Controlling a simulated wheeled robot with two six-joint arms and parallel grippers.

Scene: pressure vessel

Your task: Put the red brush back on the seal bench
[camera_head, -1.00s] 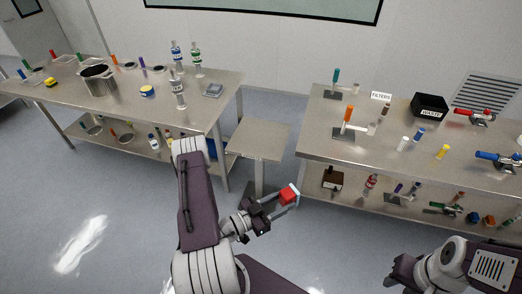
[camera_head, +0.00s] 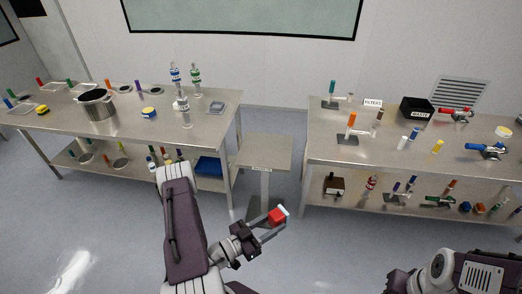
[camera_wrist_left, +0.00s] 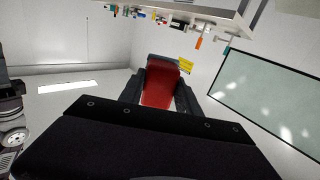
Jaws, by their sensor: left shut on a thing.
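The red brush (camera_head: 277,216) is in the jaws of my left gripper (camera_head: 272,222), with a pale edge at its far end. In the left wrist view the red body (camera_wrist_left: 160,88) fills the space between the two dark fingers. It is held in the air, in front of the small middle stand and clear of every bench top. I cannot read which bench is the seal bench. My right gripper (camera_head: 398,282) is at the lower right, partly cut off, and its jaws are unclear.
The left bench (camera_head: 60,119) holds a pot (camera_head: 97,105), bottles and small containers. The right bench (camera_head: 330,150) holds upright tools, a black box (camera_head: 417,107) and valves. A small stand (camera_head: 265,150) between them has a bare top. Both benches have filled lower shelves.

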